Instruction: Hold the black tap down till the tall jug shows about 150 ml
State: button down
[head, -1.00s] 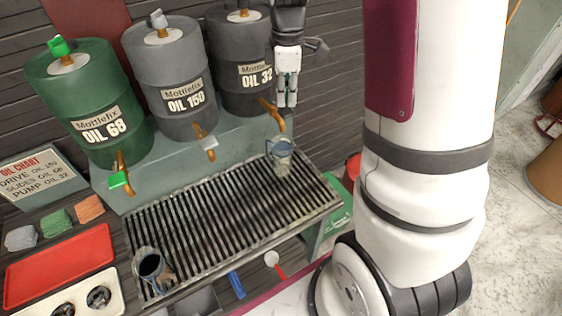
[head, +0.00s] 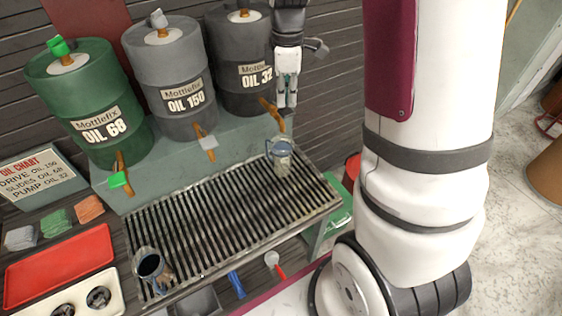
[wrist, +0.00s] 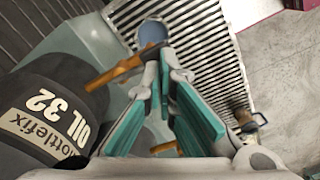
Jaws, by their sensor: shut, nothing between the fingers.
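The OIL 32 drum (head: 243,72) is dark grey, and its orange spout (head: 271,110) points down at the right end of the rack. A clear bluish jug (head: 281,160) stands upright on the rack below the spout. In the wrist view, its round mouth (wrist: 152,33) shows beyond the fingertips, near the spout (wrist: 113,73). Its marks and oil level are too small to read.
A second jug (head: 150,268) stands at the rack's left end. The OIL 68 drum (head: 88,100) has a green tap (head: 118,180), and the OIL 150 drum (head: 173,82) a grey one (head: 208,143). The middle of the rack (head: 215,205) is clear.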

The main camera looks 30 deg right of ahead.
aim_at(286, 111)
jog(key=shift+f, duration=0.65)
jog(key=shift+f, duration=0.9)
jog(key=shift+r, duration=0.1)
dwell(4.8)
jog(key=shift+r+p, duration=1.15)
jog(key=shift+r, duration=2.35)
